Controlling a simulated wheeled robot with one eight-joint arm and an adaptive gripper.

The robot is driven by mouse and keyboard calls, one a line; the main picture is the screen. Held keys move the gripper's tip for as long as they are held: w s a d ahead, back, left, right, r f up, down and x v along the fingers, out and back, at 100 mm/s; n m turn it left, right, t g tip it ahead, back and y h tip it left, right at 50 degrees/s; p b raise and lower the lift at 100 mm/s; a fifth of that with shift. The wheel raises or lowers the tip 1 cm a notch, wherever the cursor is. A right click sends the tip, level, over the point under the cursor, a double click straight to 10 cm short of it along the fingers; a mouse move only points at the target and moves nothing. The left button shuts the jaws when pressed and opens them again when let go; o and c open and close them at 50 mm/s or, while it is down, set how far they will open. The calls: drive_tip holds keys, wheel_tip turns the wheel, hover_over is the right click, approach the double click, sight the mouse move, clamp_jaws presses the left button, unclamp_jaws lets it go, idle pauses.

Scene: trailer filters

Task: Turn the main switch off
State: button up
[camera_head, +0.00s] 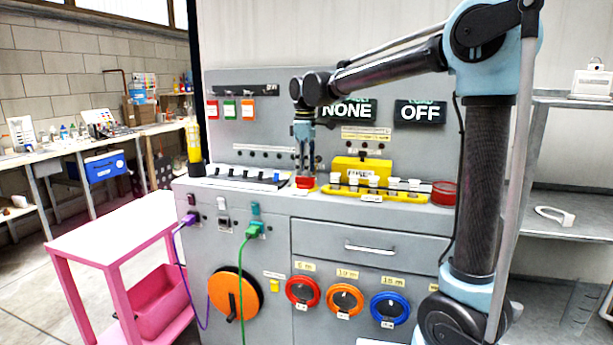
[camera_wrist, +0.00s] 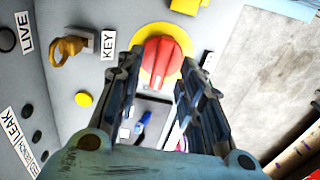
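The main switch is probably the red rotary knob (camera_wrist: 165,62) on a yellow round plate (camera_wrist: 149,88) in the wrist view. In the head view a red knob (camera_head: 305,182) shows at the bench top's front edge, right under my gripper (camera_head: 304,168). In the wrist view my gripper (camera_wrist: 158,76) is open, its two fingers apart at either side of the knob's near part. Nothing is held. I cannot tell whether the fingers touch the knob. A display reading OFF (camera_head: 420,113) and another reading NONE (camera_head: 348,110) are on the back panel.
A key (camera_wrist: 72,48) with a KEY label stands left of the knob, with a yellow button (camera_wrist: 84,99) nearby. A yellow block (camera_head: 362,167) and a yellow strip with white knobs (camera_head: 374,193) stand to the right. A pink table (camera_head: 110,238) stands at left.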

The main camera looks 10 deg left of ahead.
wheel_tip(320, 180, up, 9)
drive_tip(key=shift+f, duration=0.15)
idle(0.4)
